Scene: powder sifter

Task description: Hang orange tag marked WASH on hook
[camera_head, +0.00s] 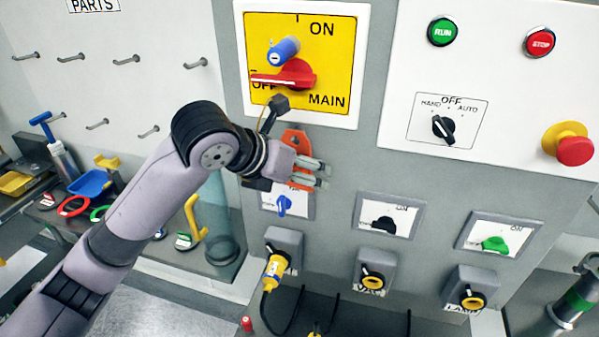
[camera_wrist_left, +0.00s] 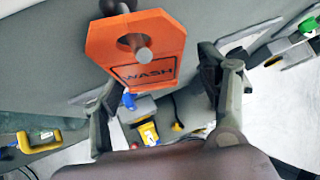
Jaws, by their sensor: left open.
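The orange tag marked WASH (camera_wrist_left: 165,35) hangs on a grey peg-like hook (camera_wrist_left: 145,54) in the left wrist view. The hook's round end comes out through the hole in the tag. In the head view the tag (camera_head: 295,138) is against the grey panel below the yellow main switch, partly hidden by my left gripper (camera_head: 325,172). My left gripper, also in the wrist view (camera_wrist_left: 160,68), is open. Its fingers are apart on either side of the tag's lower part, with gaps showing. My right gripper is not in view.
The yellow main switch plate (camera_head: 340,52) with its red handle is just above. Small switches (camera_head: 388,222) and sockets (camera_head: 374,272) line the panel below, with a yellow plug (camera_head: 275,270) in one. Empty hooks (camera_head: 128,60) are on the left wall.

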